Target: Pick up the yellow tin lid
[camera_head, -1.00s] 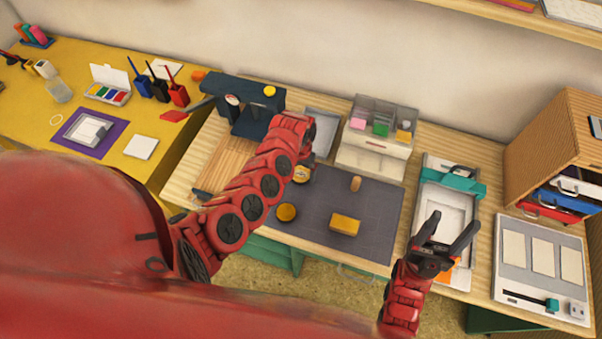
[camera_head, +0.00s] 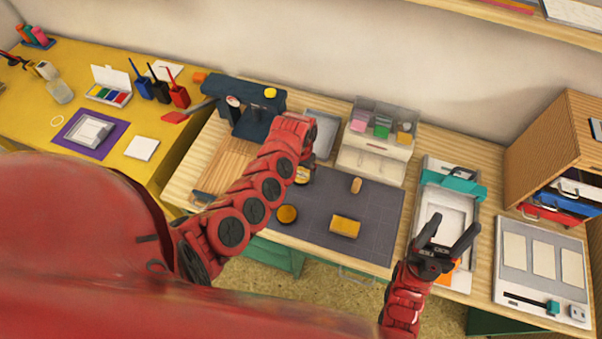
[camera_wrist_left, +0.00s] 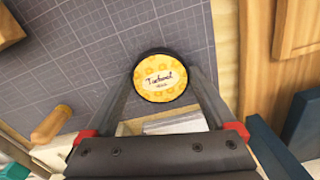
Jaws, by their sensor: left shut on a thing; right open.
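The yellow tin lid (camera_wrist_left: 161,76) is round, with a patterned yellow face, dark lettering and a dark rim. In the left wrist view it lies between the fingertips of my left gripper (camera_wrist_left: 163,80), which is shut on it from both sides. In the head view the lid (camera_head: 302,175) shows only partly beside my left arm, over the upper left of the dark grid mat (camera_head: 320,230). I cannot tell whether it touches the mat. My right gripper (camera_head: 456,222) is open and empty near the front of the white tray with a teal clamp (camera_head: 432,195).
On the mat are a round ochre disc (camera_head: 287,214), a yellow block (camera_head: 345,226) and a small wooden cylinder (camera_head: 356,185). A dark press (camera_head: 245,95) stands behind my left arm. A small drawer box (camera_head: 375,160) stands behind the mat. The mat's right part is clear.

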